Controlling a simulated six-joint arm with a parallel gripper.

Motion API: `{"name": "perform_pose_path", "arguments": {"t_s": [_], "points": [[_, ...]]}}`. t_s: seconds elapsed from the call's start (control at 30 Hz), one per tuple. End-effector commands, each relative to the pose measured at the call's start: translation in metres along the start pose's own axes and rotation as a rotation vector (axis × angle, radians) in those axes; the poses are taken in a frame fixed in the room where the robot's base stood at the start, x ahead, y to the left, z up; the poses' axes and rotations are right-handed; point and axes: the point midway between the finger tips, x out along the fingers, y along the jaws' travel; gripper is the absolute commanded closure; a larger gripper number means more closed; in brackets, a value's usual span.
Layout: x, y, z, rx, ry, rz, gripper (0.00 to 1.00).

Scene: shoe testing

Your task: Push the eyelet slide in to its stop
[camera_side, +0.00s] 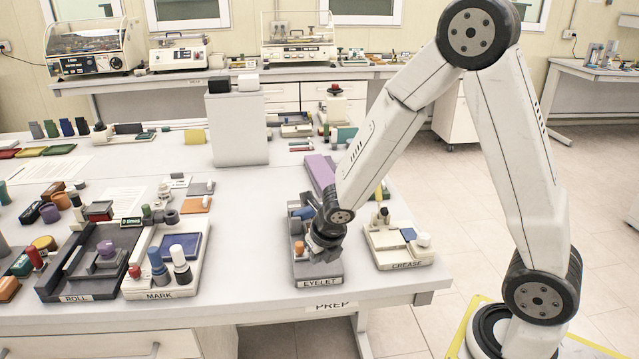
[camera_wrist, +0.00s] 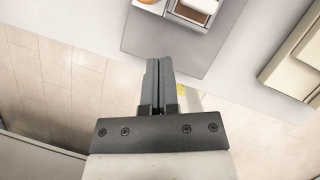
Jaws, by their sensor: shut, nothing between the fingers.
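The eyelet station (camera_side: 318,282) is a dark grey base with an "EYELET" label, near the front edge of the table. A white-framed part with a brown top (camera_wrist: 194,11) is beyond the fingertips.
The crease station (camera_side: 405,256) stands close on the right; the mark (camera_side: 160,280) and roll (camera_side: 60,285) stations are on the left. A purple block (camera_side: 319,171) lies behind the eyelet base. A tall light grey box (camera_side: 237,130) stands further back. Bare table lies left of the eyelet base.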

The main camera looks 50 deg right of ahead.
Motion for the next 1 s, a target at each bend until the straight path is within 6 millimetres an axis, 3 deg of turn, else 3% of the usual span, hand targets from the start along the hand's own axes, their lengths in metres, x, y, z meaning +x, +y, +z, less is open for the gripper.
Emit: {"name": "perform_pose_path", "arguments": {"t_s": [0.37, 1.0], "points": [[-0.023, 0.0, 0.001, 0.001, -0.002, 0.0, 1.0], [-0.085, 0.0, 0.001, 0.0, -0.002, 0.0, 1.0]]}}
